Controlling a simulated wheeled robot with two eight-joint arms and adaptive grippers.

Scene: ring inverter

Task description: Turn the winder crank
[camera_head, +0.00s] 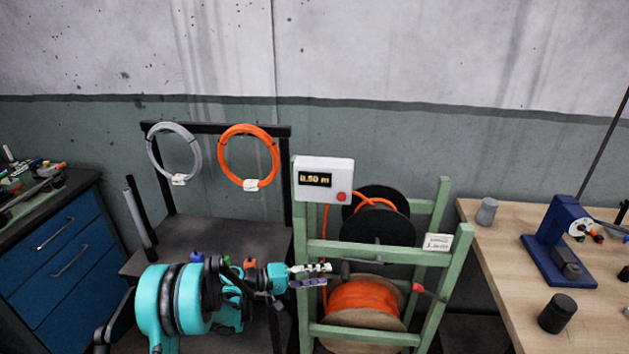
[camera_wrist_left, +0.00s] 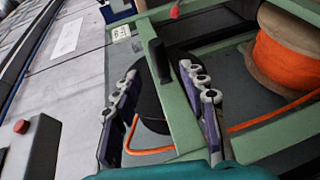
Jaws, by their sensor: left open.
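The winder is a green frame (camera_head: 350,250) with a black reel (camera_head: 378,222) at the back and a wooden spool of orange cable (camera_head: 365,300) low in front. A dark bar-shaped handle (camera_head: 350,268), which looks like the crank grip, sits just beyond my left gripper (camera_head: 327,275). In the left wrist view, this handle (camera_wrist_left: 158,60) shows in the gap between the open fingers of my left gripper (camera_wrist_left: 160,76); I cannot tell if they touch it. The crank's arm is not clear. My right gripper is out of view.
A white meter box (camera_head: 323,178) reads 0.50 m and has a red button. A red knob (camera_head: 418,288) sticks out at the frame's right. Grey (camera_head: 174,151) and orange (camera_head: 249,158) cable rings hang on a black rack. A wooden table (camera_head: 520,270) stands right, blue drawers (camera_head: 55,260) left.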

